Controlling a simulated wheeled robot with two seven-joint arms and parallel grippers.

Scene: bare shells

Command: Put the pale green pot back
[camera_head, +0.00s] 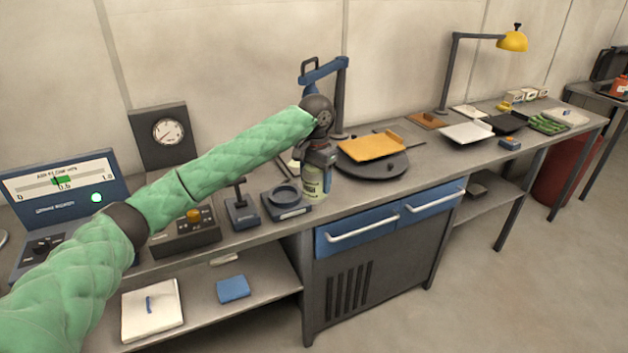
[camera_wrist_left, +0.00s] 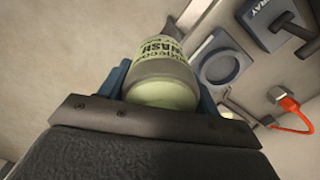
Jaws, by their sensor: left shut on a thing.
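The pale green pot (camera_head: 314,182) is a small bottle-like vessel with a dark-lettered label. In the head view it is at the front of the bench, just right of a blue stand with a round ring (camera_head: 286,197). My left gripper (camera_head: 318,158) is shut on it from above and hides its upper part. In the left wrist view the pot (camera_wrist_left: 165,72) sits between the blue fingers, with WASH readable on its label. The ring stand (camera_wrist_left: 220,66) shows beside it, and its ring is empty. I cannot tell whether the pot touches the bench. My right gripper is out of view.
A dark round turntable (camera_head: 378,165) bearing an orange tray (camera_head: 371,147) stands close right of the pot. A blue post stand (camera_head: 241,208) and a control box (camera_head: 184,236) are to the left. A blue clamp arm (camera_head: 341,95) rises behind. Blue drawers (camera_head: 357,229) are below.

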